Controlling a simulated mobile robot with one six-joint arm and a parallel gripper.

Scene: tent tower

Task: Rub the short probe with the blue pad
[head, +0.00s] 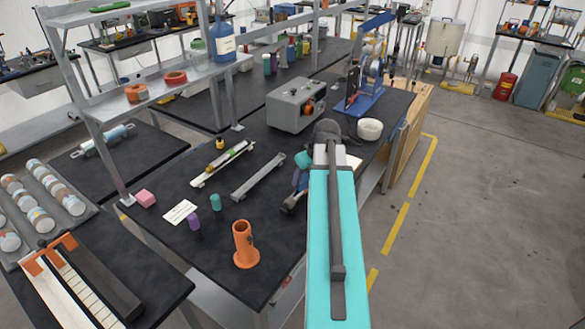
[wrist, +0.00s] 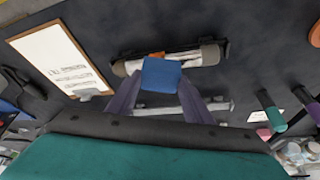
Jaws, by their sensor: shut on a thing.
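My gripper (wrist: 160,88) is shut on a blue pad (wrist: 161,75), seen between its two purple-grey fingers in the wrist view. Beyond the pad, a dark-ended holder with a pale rod-like piece and an orange part (wrist: 205,54) lies on the black bench; the pad covers part of it. I cannot tell if the pad touches it. A green-capped (head: 216,202) and a purple-capped piece (head: 194,222) stand upright on the bench, away from my gripper. I cannot tell which thing is the short probe. My arm hides most of the gripper in the head view.
A grey rail (head: 258,178) and a pale tray (head: 223,163) lie left of my arm. An orange flanged cylinder (head: 244,245) stands at the near edge. A grey box (head: 296,104), white bowl (head: 370,129) and blue stand (head: 369,75) are behind. A clipboard (wrist: 60,55) lies beside the holder.

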